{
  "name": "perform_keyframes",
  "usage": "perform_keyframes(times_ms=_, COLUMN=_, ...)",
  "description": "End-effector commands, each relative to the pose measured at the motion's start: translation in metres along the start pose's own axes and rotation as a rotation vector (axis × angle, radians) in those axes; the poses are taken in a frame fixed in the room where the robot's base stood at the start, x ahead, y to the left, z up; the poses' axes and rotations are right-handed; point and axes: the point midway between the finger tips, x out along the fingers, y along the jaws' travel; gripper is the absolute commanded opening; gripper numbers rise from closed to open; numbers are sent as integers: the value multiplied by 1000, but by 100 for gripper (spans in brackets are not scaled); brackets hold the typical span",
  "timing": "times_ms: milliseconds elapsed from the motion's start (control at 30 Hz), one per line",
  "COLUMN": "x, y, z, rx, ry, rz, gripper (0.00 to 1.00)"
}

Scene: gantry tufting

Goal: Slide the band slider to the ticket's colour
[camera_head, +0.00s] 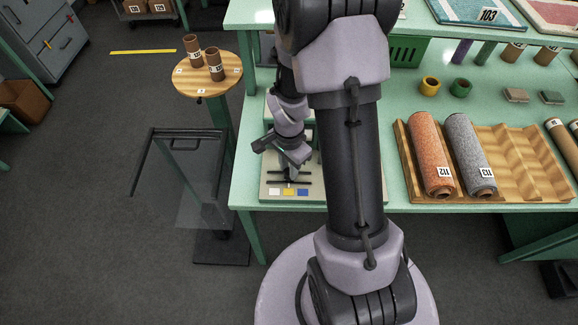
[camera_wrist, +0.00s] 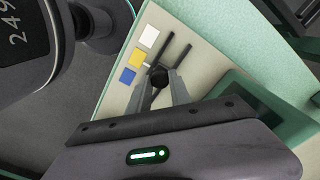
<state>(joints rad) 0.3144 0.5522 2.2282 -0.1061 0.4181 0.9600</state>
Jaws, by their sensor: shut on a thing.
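The band slider's panel (camera_head: 310,194) is a pale plate at the front left of the green bench. It carries a white square (camera_wrist: 149,36), a yellow square (camera_wrist: 137,58) and a blue square (camera_wrist: 127,76) in a row, beside dark slots. The slider's dark round knob (camera_wrist: 159,77) sits between the fingertips of my gripper (camera_wrist: 160,88), which is shut on it. A small pale pointer by the knob lies close to the yellow square. In the head view my gripper (camera_head: 290,172) is low over the panel, and the knob is hidden. I cannot make out a ticket.
Orange roll (camera_head: 431,155) and grey roll (camera_head: 468,155) lie in a wooden rack (camera_head: 525,165) on the right. Yellow tape (camera_head: 430,86) and green tape (camera_head: 461,88) stand behind. A round stand (camera_head: 190,85) with two brown tubes is left of the bench.

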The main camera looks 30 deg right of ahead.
Motion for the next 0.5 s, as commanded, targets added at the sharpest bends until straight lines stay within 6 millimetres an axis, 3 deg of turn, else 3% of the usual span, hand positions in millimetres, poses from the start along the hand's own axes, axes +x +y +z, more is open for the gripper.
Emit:
perform_keyframes(times_ms=400, x=0, y=0, z=0, rx=0, ry=0, rz=0, gripper=0)
perform_keyframes(times_ms=500, x=1, y=-8, z=7, rx=-3, ry=1, rz=-2, gripper=0)
